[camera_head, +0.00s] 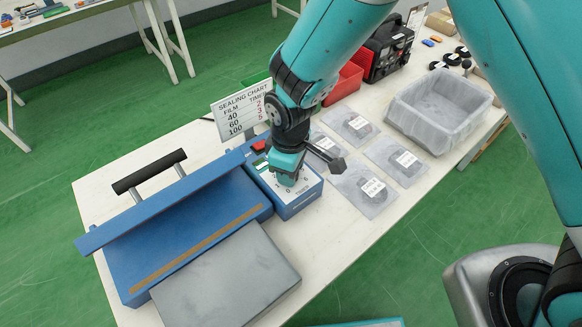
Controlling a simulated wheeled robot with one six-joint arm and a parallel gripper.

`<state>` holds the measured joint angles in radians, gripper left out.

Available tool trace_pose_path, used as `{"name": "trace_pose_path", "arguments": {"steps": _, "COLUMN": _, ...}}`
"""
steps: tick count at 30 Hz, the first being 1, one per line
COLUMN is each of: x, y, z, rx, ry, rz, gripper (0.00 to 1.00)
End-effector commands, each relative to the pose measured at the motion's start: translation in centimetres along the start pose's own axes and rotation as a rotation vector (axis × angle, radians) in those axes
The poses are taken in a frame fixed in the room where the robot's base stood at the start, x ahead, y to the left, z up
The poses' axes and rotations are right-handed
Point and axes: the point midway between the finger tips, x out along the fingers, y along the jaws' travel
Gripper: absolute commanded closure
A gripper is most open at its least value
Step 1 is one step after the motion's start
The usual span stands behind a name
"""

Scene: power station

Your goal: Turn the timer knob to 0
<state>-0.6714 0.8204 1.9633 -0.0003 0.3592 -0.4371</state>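The blue heat sealer (190,225) stands on the white table with its long lid bar raised on the left. Its control box (300,203) is at the right end, with a pale dial face on top showing a few printed numbers. My gripper (287,179) points down over this dial face. The timer knob is hidden under my gripper, so I cannot see its pointer or whether the fingers touch it. I cannot tell whether the fingers are open or shut. A red switch (259,146) shows on the control box behind my gripper.
A sealing chart (238,112) stands behind the sealer. A grey plate (228,283) lies in front. Several labelled bags (363,188) lie to the right, near a translucent grey bin (440,108). A red bin (346,82) and a black-and-red machine (387,48) stand behind.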

Motion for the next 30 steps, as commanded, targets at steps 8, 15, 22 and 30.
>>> {"name": "trace_pose_path", "arguments": {"steps": 8, "x": -0.07, "y": 0.21, "z": -0.13, "rx": -0.075, "ry": 0.005, "rz": 0.005, "gripper": 0.84}}
{"name": "trace_pose_path", "arguments": {"steps": 15, "x": -0.08, "y": 0.22, "z": -0.15, "rx": -0.089, "ry": 0.005, "rz": 0.006, "gripper": 0.84}}
{"name": "trace_pose_path", "arguments": {"steps": 22, "x": -0.09, "y": 0.22, "z": -0.15, "rx": -0.088, "ry": 0.005, "rz": 0.006, "gripper": 0.84}}
{"name": "trace_pose_path", "arguments": {"steps": 30, "x": -0.05, "y": 0.11, "z": -0.1, "rx": -0.089, "ry": 0.003, "rz": 0.003, "gripper": 0.35}}
